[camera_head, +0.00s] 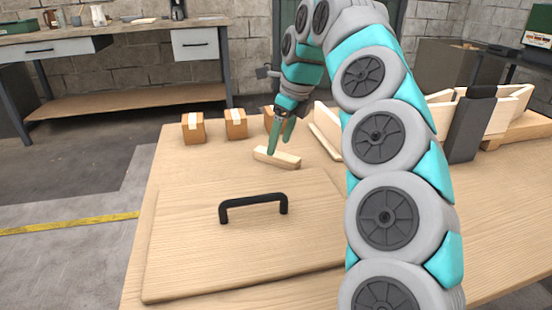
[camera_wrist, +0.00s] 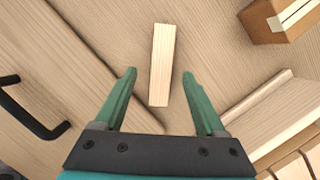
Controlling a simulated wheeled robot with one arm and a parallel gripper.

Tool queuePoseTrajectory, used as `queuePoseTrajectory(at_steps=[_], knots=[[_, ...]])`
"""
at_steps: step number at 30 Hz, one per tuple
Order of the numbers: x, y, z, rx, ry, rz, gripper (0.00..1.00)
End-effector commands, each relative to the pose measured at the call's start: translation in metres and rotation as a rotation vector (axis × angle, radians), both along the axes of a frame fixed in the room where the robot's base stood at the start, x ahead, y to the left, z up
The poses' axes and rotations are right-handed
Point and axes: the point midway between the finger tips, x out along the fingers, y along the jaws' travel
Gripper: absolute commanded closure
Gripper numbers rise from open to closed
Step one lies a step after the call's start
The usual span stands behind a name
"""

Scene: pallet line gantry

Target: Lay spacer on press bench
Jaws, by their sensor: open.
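A short pale wooden bar (camera_head: 277,158), which looks like the spacer, lies flat on a wooden-topped table (camera_head: 185,165), beyond a flat panel with a handle. It also shows in the wrist view (camera_wrist: 161,65), lengthwise between the fingers and apart from both. My gripper (camera_head: 280,147) is open and empty, pointing down at the bar. In the wrist view my gripper (camera_wrist: 159,73) has one green finger on each side of it. How high the fingertips are above the table is hard to tell. I cannot tell which surface is the press bench.
A flat wooden panel (camera_head: 190,245) with a black handle (camera_head: 253,203) covers the table's near part. Cardboard boxes (camera_head: 193,128) stand at its back edge, one partly behind my gripper. Wooden dividers (camera_head: 505,105) stand at right. A workbench (camera_head: 130,38) is at the back left.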

Motion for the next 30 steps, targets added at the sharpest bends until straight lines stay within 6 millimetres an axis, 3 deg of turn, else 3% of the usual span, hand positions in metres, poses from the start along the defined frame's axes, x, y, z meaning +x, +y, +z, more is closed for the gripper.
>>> queuePoseTrajectory(at_steps=[6,17,30], knots=[[0.004,0.005,-0.028,0.000,0.003,0.003,0.28],[0.006,0.006,-0.035,0.001,-0.001,0.001,0.29],[0.006,0.006,-0.035,0.001,-0.001,0.001,0.78]])
